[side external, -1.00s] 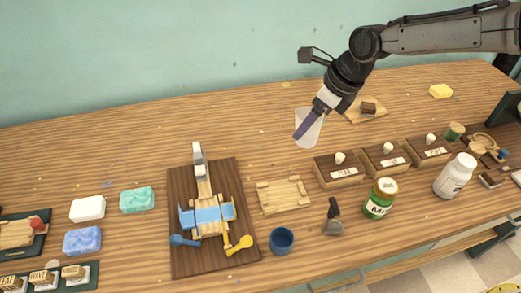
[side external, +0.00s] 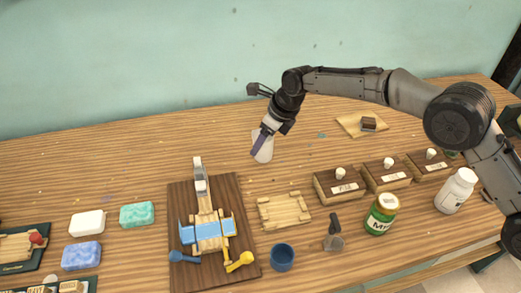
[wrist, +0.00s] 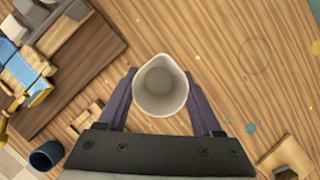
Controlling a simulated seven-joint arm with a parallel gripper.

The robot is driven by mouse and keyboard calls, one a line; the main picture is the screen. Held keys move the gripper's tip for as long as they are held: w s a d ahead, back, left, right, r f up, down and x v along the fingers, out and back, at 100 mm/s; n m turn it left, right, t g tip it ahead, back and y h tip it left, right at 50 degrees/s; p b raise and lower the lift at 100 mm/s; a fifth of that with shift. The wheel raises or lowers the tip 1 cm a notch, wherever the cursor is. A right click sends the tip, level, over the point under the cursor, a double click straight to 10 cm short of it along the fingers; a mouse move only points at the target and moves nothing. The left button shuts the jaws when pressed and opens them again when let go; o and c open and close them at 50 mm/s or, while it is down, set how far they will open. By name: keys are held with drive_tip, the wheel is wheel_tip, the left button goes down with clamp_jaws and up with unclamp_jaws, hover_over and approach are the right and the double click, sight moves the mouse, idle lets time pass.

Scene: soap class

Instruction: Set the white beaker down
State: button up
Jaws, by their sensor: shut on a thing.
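The white beaker (side external: 263,147) is held by my gripper (side external: 257,140) over the back middle of the table in the side view. The beaker looks roughly upright. I cannot tell whether its base touches the table.
A slatted wooden tray (side external: 285,211) lies in front of the beaker. A dark board with a blue and wooden device (side external: 208,230) is to the left. Labelled wooden boxes (side external: 340,186) stand to the right. The table (side external: 115,165) behind the soaps is mostly clear.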

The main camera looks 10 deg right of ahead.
sight(260, 151)
drive_tip(key=shift+w+a+f, duration=0.2)
drive_tip(key=shift+w+f, duration=0.2)
drive_tip(key=shift+f, duration=1.65)
drive_tip(key=shift+f, duration=0.15)
drive_tip(key=o, duration=1.3)
drive_tip(key=shift+o, duration=0.2)
drive_tip(key=v, duration=1.2)
